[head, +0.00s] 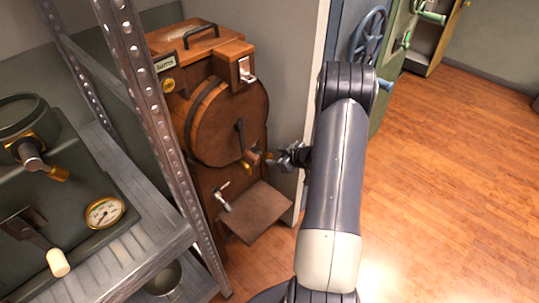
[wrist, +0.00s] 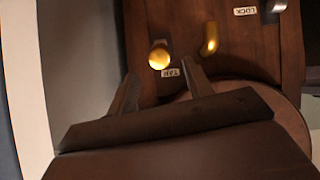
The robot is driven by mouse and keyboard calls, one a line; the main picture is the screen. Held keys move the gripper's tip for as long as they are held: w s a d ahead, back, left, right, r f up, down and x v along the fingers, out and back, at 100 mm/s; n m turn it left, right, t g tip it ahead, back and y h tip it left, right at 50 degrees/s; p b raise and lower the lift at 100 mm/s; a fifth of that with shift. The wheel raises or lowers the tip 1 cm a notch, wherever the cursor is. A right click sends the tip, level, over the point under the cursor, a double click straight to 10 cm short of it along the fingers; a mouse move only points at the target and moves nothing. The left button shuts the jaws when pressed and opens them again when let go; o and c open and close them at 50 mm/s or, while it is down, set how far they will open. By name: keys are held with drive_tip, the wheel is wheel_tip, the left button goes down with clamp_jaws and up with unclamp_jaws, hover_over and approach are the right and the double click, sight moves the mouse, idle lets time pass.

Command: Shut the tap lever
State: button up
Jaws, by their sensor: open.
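The wooden barrel-shaped machine (head: 222,118) stands behind the metal shelf in the head view. Two brass-ended handles stick out at its lower right, a nearer one (head: 246,167) and one beside my gripper (head: 290,158). In the wrist view a round brass-ended lever (wrist: 159,56) sits by a "TAP" label (wrist: 171,72), which reads upside down. A curved brass handle (wrist: 210,40) is to its right. My gripper (wrist: 165,80) is open and empty, its fingertips close to these handles. The round brass end shows ahead of the gap between the fingers. I cannot tell if anything touches.
A "LOCK" label (wrist: 245,11) is at the top right of the wrist view. A chrome spout (head: 222,196) and a wooden ledge (head: 255,212) are below the barrel. A metal shelf post (head: 150,100) stands at left. The wooden floor (head: 450,170) at right is free.

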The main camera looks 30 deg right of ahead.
sight(270, 156)
drive_tip(key=v, duration=0.3)
drive_tip(key=shift+s+r, duration=0.2)
drive_tip(key=shift+s, duration=0.15)
drive_tip(key=shift+w+f, duration=0.1)
drive_tip(key=b+x, duration=0.1)
drive_tip(key=x, duration=1)
drive_tip(key=shift+d, duration=0.1)
drive_tip(key=shift+b, duration=0.35)
drive_tip(key=shift+r, duration=0.25)
